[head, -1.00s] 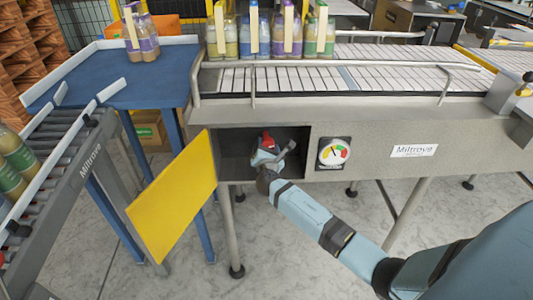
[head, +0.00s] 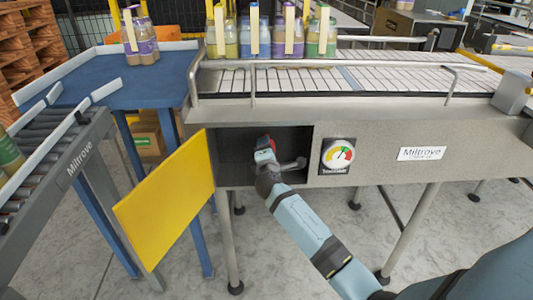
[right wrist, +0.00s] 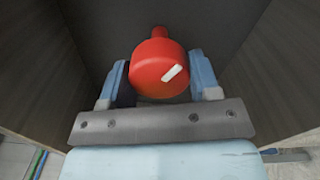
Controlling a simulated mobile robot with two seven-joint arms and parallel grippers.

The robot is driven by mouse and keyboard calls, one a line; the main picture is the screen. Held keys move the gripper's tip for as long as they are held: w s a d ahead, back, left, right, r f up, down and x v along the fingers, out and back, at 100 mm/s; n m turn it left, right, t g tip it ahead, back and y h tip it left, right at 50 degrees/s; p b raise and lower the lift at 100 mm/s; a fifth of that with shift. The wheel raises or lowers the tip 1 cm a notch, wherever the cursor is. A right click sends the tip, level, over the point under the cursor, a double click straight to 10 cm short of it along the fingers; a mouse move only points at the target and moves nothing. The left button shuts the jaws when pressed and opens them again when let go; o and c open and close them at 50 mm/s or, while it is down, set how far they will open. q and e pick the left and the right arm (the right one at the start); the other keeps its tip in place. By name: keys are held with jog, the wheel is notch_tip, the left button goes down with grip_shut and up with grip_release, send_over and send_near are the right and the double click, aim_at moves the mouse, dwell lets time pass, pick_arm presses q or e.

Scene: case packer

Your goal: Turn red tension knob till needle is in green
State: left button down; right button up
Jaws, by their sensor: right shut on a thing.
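The red tension knob (right wrist: 160,66) sits inside an open compartment of the machine, with a white mark tilted toward the upper right. My right gripper (head: 268,150) reaches into the compartment. In the right wrist view, the fingers of my right gripper (right wrist: 160,78) are on both sides of the knob, shut on it. In the head view the gripper hides most of the knob. The round gauge (head: 338,155) is on the machine front, right of the compartment, with coloured zones including green and red. Its needle is too small to read surely. My left gripper is not in view.
The open yellow door (head: 168,200) hangs left of the compartment (head: 235,160). Dark compartment walls stand close around my right gripper. Bottle packs (head: 285,35) stand on the conveyor above. A blue table (head: 150,88) is at the left.

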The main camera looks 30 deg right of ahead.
dwell(0.5)
jog(key=o, duration=0.9)
jog(key=shift+s, duration=0.1)
jog(key=v, duration=1.3)
jog(key=shift+s+a, duration=0.2)
jog(key=shift+s, duration=0.15)
